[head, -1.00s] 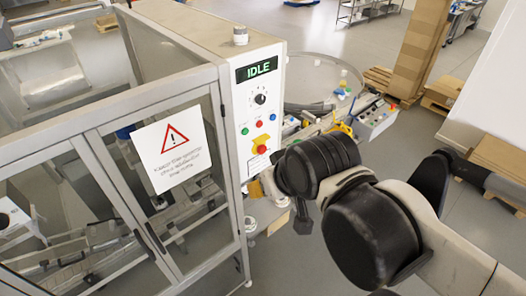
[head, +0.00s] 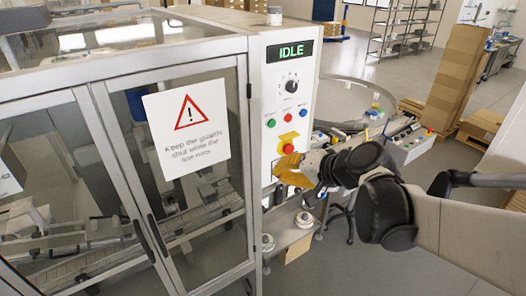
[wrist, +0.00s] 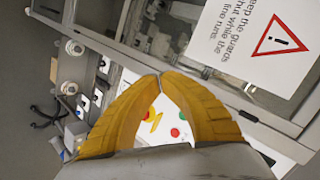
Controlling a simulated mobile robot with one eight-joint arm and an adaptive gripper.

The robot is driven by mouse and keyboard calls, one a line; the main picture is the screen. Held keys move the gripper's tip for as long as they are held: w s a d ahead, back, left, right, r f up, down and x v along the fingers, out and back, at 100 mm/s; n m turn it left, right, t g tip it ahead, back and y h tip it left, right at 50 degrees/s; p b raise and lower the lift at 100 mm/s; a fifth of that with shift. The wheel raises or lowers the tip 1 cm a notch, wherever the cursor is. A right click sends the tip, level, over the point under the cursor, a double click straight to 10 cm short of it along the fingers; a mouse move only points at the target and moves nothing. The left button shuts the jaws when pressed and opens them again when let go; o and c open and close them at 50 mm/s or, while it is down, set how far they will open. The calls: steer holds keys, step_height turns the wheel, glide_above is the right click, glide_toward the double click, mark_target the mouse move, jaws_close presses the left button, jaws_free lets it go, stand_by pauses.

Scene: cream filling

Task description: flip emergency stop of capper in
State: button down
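The capper's emergency stop is a red button (head: 288,149) on a yellow plate (head: 285,139), low on the white control panel (head: 273,90) whose display reads IDLE. My gripper (head: 283,170) has yellow fingers and is just below the red button in the head view; whether it touches the panel I cannot tell. In the wrist view my gripper (wrist: 160,75) has its fingertips together, with nothing between them. Between the curved fingers, part of the yellow plate (wrist: 154,122) shows, with a red button (wrist: 175,132) and a green button (wrist: 181,116) beside it.
A glass-walled guard cabinet (head: 245,160) with a warning sign (head: 187,130) stands left of the panel. A black knob (head: 291,86) is above the buttons. A round table (head: 350,90) and a second control box (head: 412,147) are to the right.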

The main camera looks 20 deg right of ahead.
mark_target(292, 151)
steer(key=w+d+f+m+t+b, duration=0.2)
steer(key=d+f+b, duration=0.3)
steer(key=d, duration=0.3)
steer(key=w+d+f+m+t+b, duration=0.3)
steer(key=d+f+m+t+b, duration=0.2)
steer(key=d+b, duration=0.3)
steer(key=shift+w+d+f, duration=0.3)
steer(key=shift+d+f, duration=0.05)
steer(key=shift+d, duration=0.1)
steer(key=shift+w, duration=0.1)
steer(key=x, duration=1.4)
steer(key=shift+r, duration=0.1)
